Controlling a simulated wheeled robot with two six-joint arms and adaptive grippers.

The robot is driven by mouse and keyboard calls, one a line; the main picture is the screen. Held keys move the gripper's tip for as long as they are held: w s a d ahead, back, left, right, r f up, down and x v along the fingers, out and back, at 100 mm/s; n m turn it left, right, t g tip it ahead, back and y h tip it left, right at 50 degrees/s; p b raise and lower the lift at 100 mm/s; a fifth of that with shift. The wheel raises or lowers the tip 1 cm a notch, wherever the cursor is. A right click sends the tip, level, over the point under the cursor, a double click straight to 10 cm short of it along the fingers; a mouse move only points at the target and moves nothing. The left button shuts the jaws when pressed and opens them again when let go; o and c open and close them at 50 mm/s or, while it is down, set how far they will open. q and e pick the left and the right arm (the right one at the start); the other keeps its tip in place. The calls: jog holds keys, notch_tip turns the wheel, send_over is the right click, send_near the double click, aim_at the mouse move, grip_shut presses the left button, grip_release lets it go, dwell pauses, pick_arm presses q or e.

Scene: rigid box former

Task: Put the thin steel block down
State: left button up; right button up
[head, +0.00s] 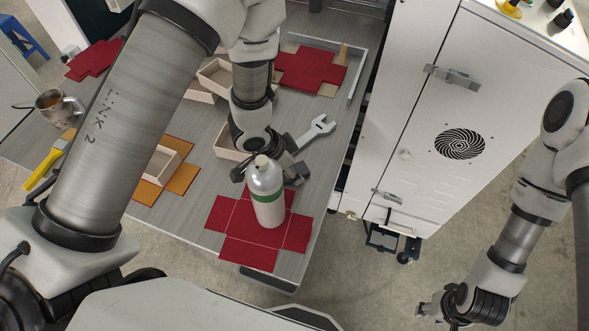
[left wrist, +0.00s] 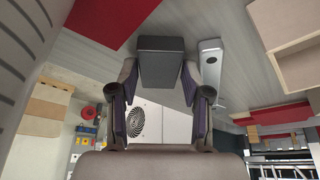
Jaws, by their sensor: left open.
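A dark grey block (left wrist: 162,58), which looks like the thin steel block, sits between the fingertips of my left gripper (left wrist: 160,78) in the left wrist view. The two fingers stand apart on either side of it, and the gripper is open. I cannot tell whether the fingers touch the block. In the head view the left gripper (head: 284,162) is low over the table, behind a bottle, and the block is not clearly seen there. My right gripper (head: 434,308) hangs at the lower right, away from the table; its finger opening is unclear.
A white bottle with a green band (head: 266,192) stands on a red cross-shaped sheet (head: 226,215) right beside the left gripper. Open boxes (head: 199,92), an orange sheet (head: 184,178), a mug (head: 52,104) and a yellow brush (head: 44,166) are further left.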

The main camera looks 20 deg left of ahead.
pick_arm(q)
jog(key=shift+s+a, duration=0.1)
jog(key=shift+s, duration=0.05)
grip_shut()
jog(key=shift+r, duration=0.1)
jog(key=shift+r, duration=0.25)
notch_tip(320, 180, up, 17)
jog(key=p, duration=0.5)
jog(key=shift+r+p, duration=0.15)
jog(key=shift+p, duration=0.25)
